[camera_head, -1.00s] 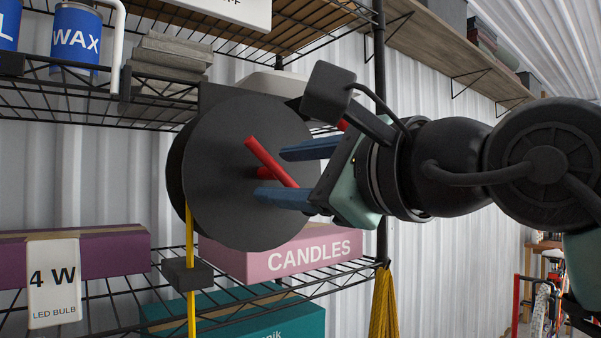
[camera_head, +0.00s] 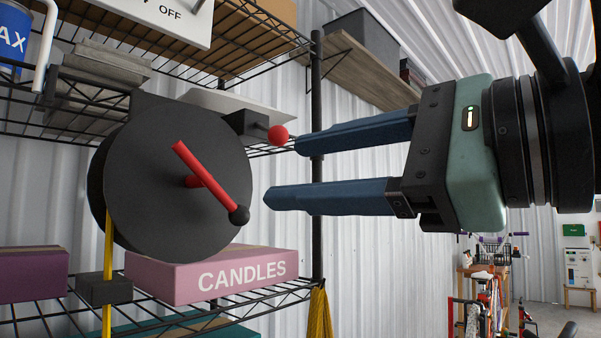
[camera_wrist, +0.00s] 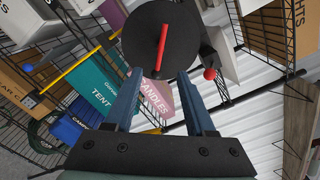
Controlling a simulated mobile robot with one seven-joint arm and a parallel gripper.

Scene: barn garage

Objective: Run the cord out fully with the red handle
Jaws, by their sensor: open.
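A black round reel (camera_head: 150,190) is mounted at the shelf rack, its flat face toward me. Its red handle (camera_head: 207,177) slants from upper left to lower right across the face, with a black knob (camera_head: 239,215) at the lower end. The yellow cord (camera_head: 108,240) hangs from the reel's left side through a small black block (camera_head: 104,289). My gripper (camera_head: 281,172) is open and empty, just right of the reel, its blue fingers pointing at it. In the wrist view the red handle (camera_wrist: 160,50) appears ahead, between the fingers (camera_wrist: 159,74).
A red ball (camera_head: 278,133) on a black box sits behind the upper fingertip. A pink CANDLES box (camera_head: 215,275) is on the shelf below the reel. A dark rack post (camera_head: 316,100) stands behind the fingers. Open floor (camera_head: 550,285) shows at right.

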